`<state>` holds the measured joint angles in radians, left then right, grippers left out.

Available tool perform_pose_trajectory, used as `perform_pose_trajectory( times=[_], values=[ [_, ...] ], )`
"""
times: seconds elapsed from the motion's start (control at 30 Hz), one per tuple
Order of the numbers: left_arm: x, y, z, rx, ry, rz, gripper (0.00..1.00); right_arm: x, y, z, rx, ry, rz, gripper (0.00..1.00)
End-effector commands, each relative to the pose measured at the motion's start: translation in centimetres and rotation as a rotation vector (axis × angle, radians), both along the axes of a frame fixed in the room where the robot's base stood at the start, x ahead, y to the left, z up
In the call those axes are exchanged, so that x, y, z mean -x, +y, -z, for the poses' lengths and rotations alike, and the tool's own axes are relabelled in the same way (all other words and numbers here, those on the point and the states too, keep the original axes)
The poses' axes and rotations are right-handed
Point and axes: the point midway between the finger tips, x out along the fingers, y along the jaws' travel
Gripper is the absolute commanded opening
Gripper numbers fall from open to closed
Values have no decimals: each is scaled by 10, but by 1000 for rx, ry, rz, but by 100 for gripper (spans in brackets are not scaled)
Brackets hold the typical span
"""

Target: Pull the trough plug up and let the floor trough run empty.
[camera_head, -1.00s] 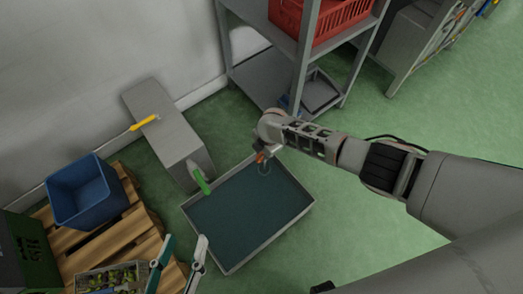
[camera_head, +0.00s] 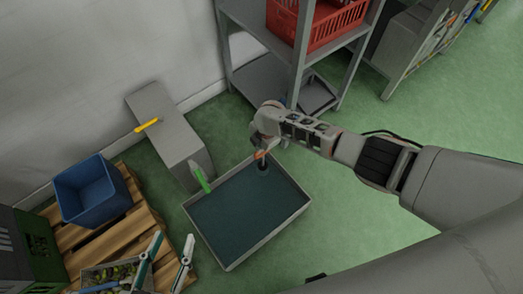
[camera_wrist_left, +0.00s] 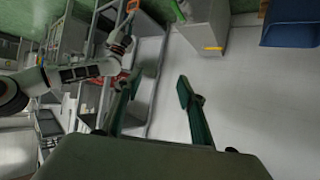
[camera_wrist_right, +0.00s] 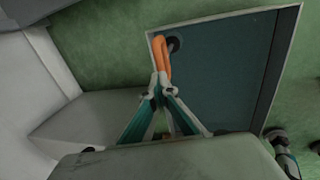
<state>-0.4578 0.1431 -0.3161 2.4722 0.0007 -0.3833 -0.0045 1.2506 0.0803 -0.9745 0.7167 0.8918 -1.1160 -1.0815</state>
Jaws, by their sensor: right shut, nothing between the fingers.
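The floor trough (camera_head: 219,257) is a shallow grey-rimmed tray holding dark teal liquid (camera_head: 235,215). The trough plug's orange loop (camera_wrist_right: 163,55) shows in the right wrist view, beside a dark round piece in the trough's corner. I cannot tell whether the plug is seated or lifted. My right gripper (camera_wrist_right: 155,90) is shut, its tips at the near end of the loop, with nothing gripped between them. In the head view my right gripper (camera_head: 262,150) is over the trough's far corner. My left gripper (camera_head: 174,237) is open and empty, left of the trough; its fingers also show in the left wrist view (camera_wrist_left: 159,83).
A grey box-shaped housing (camera_head: 168,135) with a yellow handle and a green lever (camera_head: 201,179) stands left of the trough. A wooden pallet carries a blue bin (camera_head: 92,190) and a crate of olives. A shelf with a red crate stands behind. Green floor at right is clear.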

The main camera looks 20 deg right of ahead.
Motion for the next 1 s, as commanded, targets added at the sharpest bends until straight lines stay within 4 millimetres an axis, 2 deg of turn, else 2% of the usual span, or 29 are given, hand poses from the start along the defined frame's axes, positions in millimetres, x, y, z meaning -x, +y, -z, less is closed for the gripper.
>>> perform_pose_trajectory(
  times=[0.03, 0.07, 0.1, 0.57, 0.77, 1.0],
  values=[
    [1, 0, 2, 0, 3, 0, 40, 1, 0, 2, 0, 2, 0, 17],
    [1, 0, 2, 2, 4, -1, 40, 2, 0, 3, 0, 3, 0, 25],
    [1, 0, 2, 4, 4, -1, 40, 2, 0, 3, 0, 3, 0, 26],
    [-4, -5, -6, 27, -12, -7, 40, 3, -1, -1, 1, 4, 0, 26],
    [-4, -5, -5, 24, -11, -7, 40, 6, -2, -19, -2, 3, -2, 26],
    [-4, -4, -5, 24, -10, -7, 40, 12, -5, -51, 0, 2, -1, 26]
  ],
)
